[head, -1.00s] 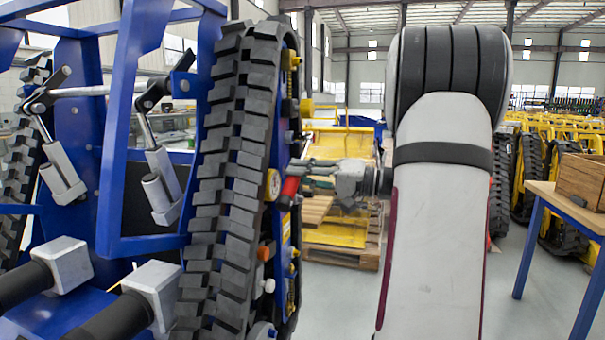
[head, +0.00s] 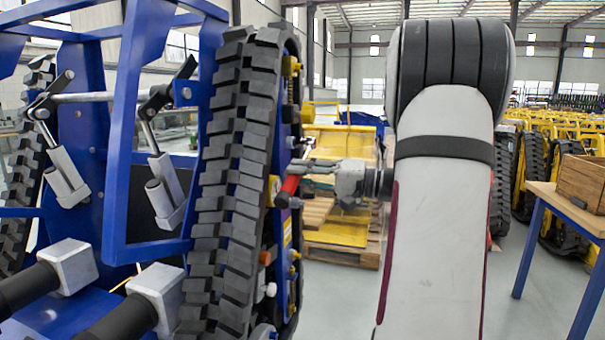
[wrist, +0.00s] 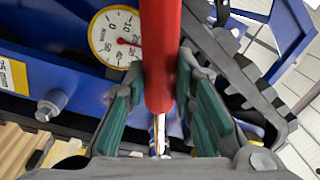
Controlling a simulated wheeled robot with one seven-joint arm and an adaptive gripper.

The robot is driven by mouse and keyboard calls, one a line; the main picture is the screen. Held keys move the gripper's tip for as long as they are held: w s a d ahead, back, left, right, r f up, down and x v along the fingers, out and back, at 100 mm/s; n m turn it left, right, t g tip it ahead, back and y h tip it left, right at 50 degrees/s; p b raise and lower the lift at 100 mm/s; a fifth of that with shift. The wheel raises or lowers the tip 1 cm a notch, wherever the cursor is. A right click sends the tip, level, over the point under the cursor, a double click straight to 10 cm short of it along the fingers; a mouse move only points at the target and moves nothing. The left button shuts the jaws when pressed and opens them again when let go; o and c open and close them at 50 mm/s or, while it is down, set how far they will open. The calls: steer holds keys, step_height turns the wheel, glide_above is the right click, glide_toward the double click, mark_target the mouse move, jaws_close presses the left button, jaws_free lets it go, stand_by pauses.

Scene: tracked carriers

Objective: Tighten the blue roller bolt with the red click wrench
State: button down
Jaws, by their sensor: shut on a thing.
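My gripper (head: 310,177) is shut on the red click wrench (head: 289,186), beside the outer side of the near track. In the wrist view the wrench's red handle (wrist: 162,45) runs between the green finger pads of my gripper (wrist: 160,82), and its metal part shows below. In the head view the wrench is tilted, close to the blue side frame (head: 286,222). Several roller ends line that frame, among them an orange one (head: 265,258). I cannot make out the blue roller bolt for sure, nor whether the wrench touches it.
The black track (head: 235,180) stands just left of the wrench. A round dial gauge (wrist: 112,38) sits beside the handle in the wrist view, with a silver bolt head (wrist: 50,105) to the left. A table with a wooden crate (head: 582,182) is at right. Open floor lies between.

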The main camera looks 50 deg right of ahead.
steer(key=shift+r, duration=0.1)
stand_by(0.3)
steer(key=shift+s+a+r+m+p, duration=0.1)
steer(key=shift+a+r+m+p, duration=0.1)
steer(key=shift+r+m+p, duration=0.65)
steer(key=shift+f+n+p, duration=0.2)
steer(key=shift+n+p, duration=0.05)
steer(key=shift+p, duration=0.1)
steer(key=shift+a+r+m+p, duration=0.15)
steer(key=shift+r+m+p, duration=0.45)
steer(key=shift+p, duration=0.35)
steer(key=shift+f+b, duration=0.2)
steer(key=shift+b, duration=0.1)
steer(key=shift+f+n+b, duration=0.3)
steer(key=shift+b, duration=0.35)
steer(key=shift+d+f+n+b, duration=0.2)
steer(key=shift+f+n+b, duration=0.15)
steer(key=shift+b, duration=0.5)
steer(key=shift+f+n+b, duration=0.25)
steer(key=shift+f+b, duration=0.05)
steer(key=shift+b, duration=0.35)
